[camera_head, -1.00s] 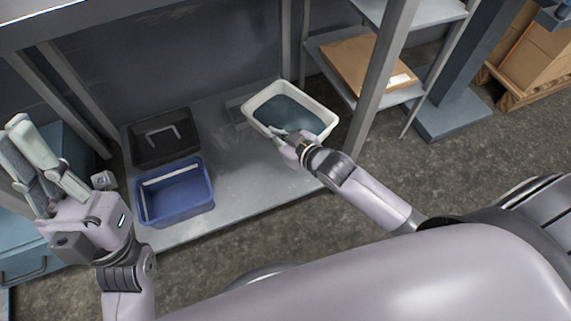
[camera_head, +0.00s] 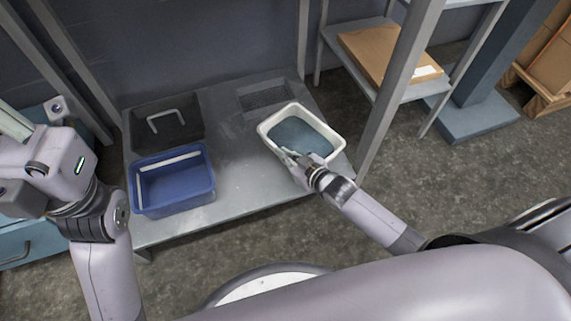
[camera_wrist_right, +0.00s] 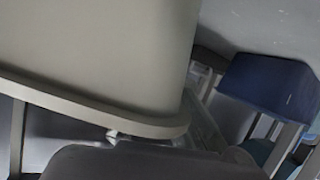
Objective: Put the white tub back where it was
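The white tub (camera_head: 333,153) is at the right of the grey metal table in the head view, with a blue-grey inside. It fills the upper left of the right wrist view (camera_wrist_right: 100,50). My right gripper (camera_head: 293,158) is at the tub's near rim, its fingers shut on the rim. I cannot tell whether the tub touches the table. A dark patch (camera_head: 263,97) on the table shows behind and left of it. My left gripper (camera_head: 12,124) is at the far left of the head view, away from the tub, its fingertips cut off by the frame edge.
The table's middle is bare. A grey post (camera_head: 392,95) rises close to the tub's right. A shelf holds a cardboard box (camera_head: 380,60).

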